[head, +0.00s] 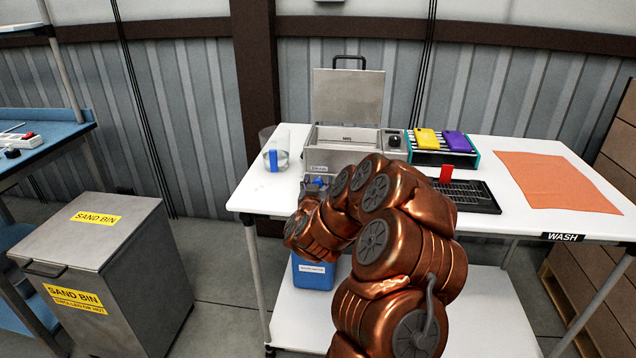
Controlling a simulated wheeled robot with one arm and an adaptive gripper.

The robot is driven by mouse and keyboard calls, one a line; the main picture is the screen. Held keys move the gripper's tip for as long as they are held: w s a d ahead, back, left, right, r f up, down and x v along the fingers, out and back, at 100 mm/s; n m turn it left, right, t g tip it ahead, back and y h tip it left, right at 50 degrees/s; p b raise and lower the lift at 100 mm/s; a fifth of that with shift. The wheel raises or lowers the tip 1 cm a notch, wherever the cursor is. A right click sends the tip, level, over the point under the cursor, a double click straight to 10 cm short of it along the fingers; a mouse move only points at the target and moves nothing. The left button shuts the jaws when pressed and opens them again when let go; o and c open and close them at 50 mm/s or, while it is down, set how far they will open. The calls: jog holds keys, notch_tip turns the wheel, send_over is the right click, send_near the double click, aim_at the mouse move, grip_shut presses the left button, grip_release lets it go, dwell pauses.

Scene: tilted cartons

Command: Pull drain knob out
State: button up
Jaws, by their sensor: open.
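A metal bath (334,158) with its lid (348,97) raised stands on the white wash table. A small blue part (318,182) shows low at the bath's front, and it may be the drain knob. My gripper (314,183) is open, small and dark in this view, right by the blue part. I cannot tell whether its fingers are around the blue part, touching it or only in front of it. My copper arm covers the bath's lower right front.
A clear beaker (276,158) with something blue stands left of the bath. A yellow piece (427,138) and a purple piece (456,141) sit on a rack at right. A dark grid tray (468,196) and an orange cloth (555,182) lie nearby. A blue container (312,273) is below.

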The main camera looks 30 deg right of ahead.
grip_shut()
dwell(0.6)
